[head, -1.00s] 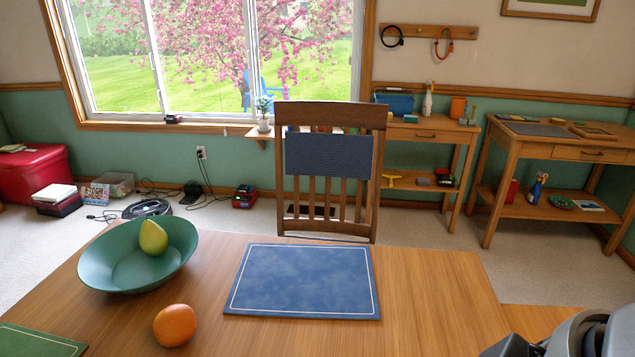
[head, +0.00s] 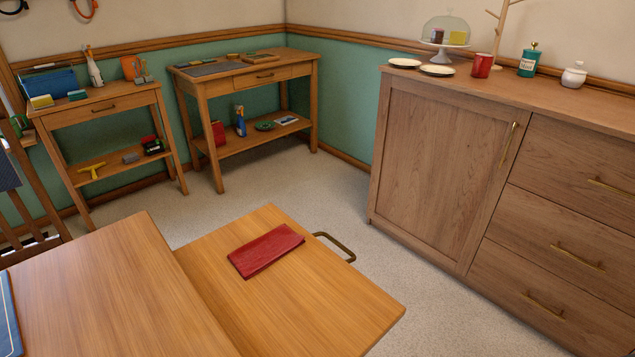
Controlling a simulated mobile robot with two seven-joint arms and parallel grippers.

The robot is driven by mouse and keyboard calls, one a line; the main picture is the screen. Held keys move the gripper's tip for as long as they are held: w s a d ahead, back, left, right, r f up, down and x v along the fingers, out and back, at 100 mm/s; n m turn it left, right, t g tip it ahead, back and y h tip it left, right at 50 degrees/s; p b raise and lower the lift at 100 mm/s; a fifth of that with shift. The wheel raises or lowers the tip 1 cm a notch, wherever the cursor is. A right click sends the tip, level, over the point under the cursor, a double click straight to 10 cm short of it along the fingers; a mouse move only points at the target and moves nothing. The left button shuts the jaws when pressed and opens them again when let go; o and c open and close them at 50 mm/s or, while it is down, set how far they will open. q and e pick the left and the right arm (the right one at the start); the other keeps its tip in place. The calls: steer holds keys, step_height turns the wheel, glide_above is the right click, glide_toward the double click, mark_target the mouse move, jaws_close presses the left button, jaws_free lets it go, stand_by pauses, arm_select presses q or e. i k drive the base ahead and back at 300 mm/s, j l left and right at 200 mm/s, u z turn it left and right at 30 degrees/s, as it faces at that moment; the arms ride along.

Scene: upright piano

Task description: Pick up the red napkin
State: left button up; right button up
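The red napkin (head: 266,250) lies folded flat on a lower wooden leaf (head: 330,290) that juts out from the right side of the table (head: 110,290). Its whole top face shows and nothing covers it. A brass handle (head: 336,247) sticks out from the leaf's far right edge, a little right of the napkin. Neither of my grippers shows in the head view now.
A wooden sideboard (head: 445,165) with plates, a red mug (head: 482,65) and jars stands at the right. Two small work tables stand along the back wall. Carpeted floor (head: 345,225) is clear between the leaf and the sideboard.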

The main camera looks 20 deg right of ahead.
mark_target(252, 258)
steer(key=z, duration=0.1)
steer(key=i+j+z, duration=0.15)
steer(key=i+j, duration=0.15)
steer(key=i, duration=0.3)
steer(key=i+j+z, duration=0.15)
steer(key=i+j, duration=0.25)
steer(key=i, duration=0.15)
